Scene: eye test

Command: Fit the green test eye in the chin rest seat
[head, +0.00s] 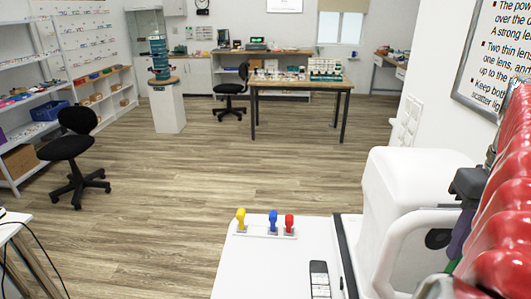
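No green test eye can be made out for certain. Small test pieces stand upright in a row on a white holder (262,233): a yellow one (241,219), a blue one (273,221) and a red one (289,223). The gap between yellow and blue is wider than between blue and red. The holder is on a white tabletop (265,268) in front. No chin rest seat can be made out. My gripper is not in view. A small green sliver shows low at the right, beside the red ribbed part, too little to name.
A white housing with a handle (410,195) stands right of the tabletop. A black remote-like item (319,280) lies on the tabletop. Black chairs (70,150), a white pedestal (168,108) and a wooden desk (300,88) stand farther back. The wooden floor between is clear.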

